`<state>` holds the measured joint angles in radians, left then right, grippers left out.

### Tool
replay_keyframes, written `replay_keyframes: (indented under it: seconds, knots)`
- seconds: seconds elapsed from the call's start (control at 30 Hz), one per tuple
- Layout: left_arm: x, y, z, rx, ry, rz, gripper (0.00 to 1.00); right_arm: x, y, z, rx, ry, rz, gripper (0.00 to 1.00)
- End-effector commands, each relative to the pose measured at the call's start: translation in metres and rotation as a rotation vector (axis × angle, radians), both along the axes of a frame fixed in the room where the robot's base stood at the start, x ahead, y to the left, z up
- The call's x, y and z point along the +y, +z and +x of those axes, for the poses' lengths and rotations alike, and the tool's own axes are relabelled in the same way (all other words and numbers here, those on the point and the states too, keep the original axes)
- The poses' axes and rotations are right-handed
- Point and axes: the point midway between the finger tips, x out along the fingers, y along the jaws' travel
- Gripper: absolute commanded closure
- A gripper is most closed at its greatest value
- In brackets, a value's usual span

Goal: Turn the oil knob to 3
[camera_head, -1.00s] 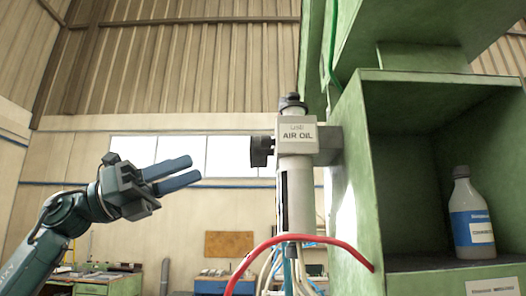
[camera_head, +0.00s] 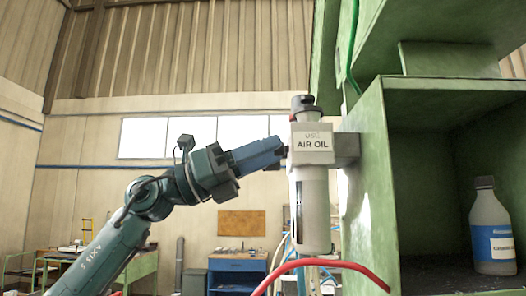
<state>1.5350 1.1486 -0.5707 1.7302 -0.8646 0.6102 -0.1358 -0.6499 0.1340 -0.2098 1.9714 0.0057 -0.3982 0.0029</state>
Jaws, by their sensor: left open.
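The oiler unit (camera_head: 313,158) with its "USE AIR OIL" label and pale cylinder is fixed upright to the side of the green cabinet. A dark knob (camera_head: 303,103) sits on its top. A second dark part on the unit's left side is mostly hidden behind my left gripper's fingers. My left gripper (camera_head: 282,150) is open, with its blue fingers pointing right and their tips at that side part. I cannot tell whether they touch it. No scale numbers are readable. My right gripper is out of view.
The green cabinet (camera_head: 372,190) stands close on the right, with a bottle (camera_head: 491,235) on its shelf. A red hose (camera_head: 335,264) arches below the unit. A blue bench (camera_head: 237,272) stands in the background. The space left of the unit is otherwise free.

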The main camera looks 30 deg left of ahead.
Motion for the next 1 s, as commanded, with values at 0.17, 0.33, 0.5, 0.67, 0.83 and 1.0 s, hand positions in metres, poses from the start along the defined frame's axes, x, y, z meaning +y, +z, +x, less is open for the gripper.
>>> replay_keyframes:
  seconds: [0.17, 0.33, 0.5, 0.67, 0.83, 1.0]
  knots:
    - [0.0003, 0.0, -0.0002, 0.0, 0.0, 0.0, 0.68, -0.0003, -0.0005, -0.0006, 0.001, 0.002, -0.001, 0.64]
    - [0.0004, -0.0001, -0.0001, 0.0, 0.0, 0.0, 0.82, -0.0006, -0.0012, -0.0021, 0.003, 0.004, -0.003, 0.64]
    - [0.0003, -0.0001, -0.0002, 0.0, 0.0, 0.0, 0.96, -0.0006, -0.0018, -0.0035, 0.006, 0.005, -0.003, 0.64]
    - [0.0004, -0.0001, -0.0003, 0.0, 0.0, 0.0, 1.0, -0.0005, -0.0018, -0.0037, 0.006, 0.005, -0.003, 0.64]
    - [0.0003, -0.0005, 0.0001, -0.018, -0.001, 0.01, 1.0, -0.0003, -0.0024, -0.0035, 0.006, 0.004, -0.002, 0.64]
    - [0.0007, -0.0008, 0.0009, -0.076, -0.003, 0.043, 1.0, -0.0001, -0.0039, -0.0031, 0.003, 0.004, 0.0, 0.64]
